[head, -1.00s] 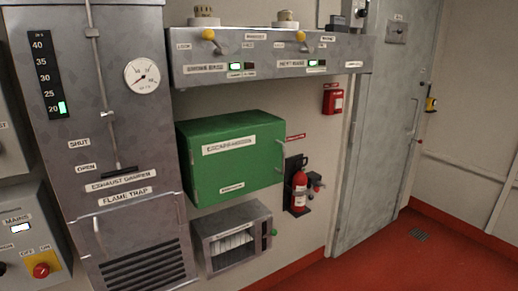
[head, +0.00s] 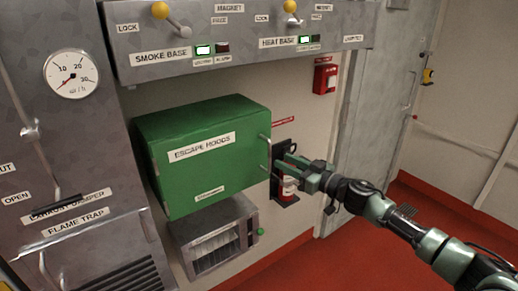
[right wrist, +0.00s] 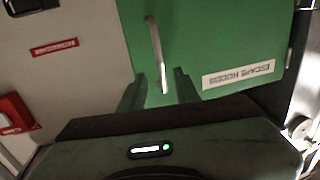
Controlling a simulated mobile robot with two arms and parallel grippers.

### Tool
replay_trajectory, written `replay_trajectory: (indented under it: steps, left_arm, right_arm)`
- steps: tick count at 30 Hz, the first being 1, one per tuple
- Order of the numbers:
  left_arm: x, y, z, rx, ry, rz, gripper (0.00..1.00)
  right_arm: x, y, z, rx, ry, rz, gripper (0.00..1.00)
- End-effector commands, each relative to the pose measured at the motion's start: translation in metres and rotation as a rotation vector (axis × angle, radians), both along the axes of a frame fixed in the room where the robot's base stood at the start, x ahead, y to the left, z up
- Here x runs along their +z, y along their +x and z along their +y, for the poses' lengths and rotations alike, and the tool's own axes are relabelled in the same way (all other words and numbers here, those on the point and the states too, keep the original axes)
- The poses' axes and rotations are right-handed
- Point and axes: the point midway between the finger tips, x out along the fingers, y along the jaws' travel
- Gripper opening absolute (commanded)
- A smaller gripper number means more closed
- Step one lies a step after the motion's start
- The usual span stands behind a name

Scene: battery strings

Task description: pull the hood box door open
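The green hood box labelled "ESCAPE HOODS" (head: 205,172) is mounted on the wall, and its door looks shut. Its thin metal handle (head: 266,152) runs upright at the right edge of the front. My right gripper (head: 284,162) is open just right of the handle. In the right wrist view, the handle (right wrist: 156,50) reaches down between the two fingers of the gripper (right wrist: 158,92), with a gap on both sides. The green door (right wrist: 225,40) fills the area beyond the fingers. My left gripper is not in view.
A flame trap cabinet (head: 60,150) stands left. Red floor (head: 365,245) is clear.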

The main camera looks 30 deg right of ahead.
Motion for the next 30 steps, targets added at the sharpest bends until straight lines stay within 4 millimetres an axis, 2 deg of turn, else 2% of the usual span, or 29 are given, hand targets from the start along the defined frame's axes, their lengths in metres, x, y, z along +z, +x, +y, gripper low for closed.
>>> replay_trajectory:
  steps: [16, 21, 29, 30]
  left_arm:
    - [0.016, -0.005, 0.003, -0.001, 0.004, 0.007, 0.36]
    - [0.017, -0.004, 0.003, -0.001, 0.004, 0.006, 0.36]
    - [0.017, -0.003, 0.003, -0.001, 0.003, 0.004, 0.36]
    - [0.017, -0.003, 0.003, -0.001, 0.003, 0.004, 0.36]
  right_arm:
    - [0.001, 0.063, 0.017, -0.004, 0.003, -0.002, 0.32]
    - [-0.001, 0.071, 0.019, -0.003, 0.002, 0.001, 0.32]
    - [-0.002, 0.072, 0.019, -0.003, 0.001, 0.001, 0.32]
    - [-0.002, 0.072, 0.019, -0.003, 0.001, 0.001, 0.24]
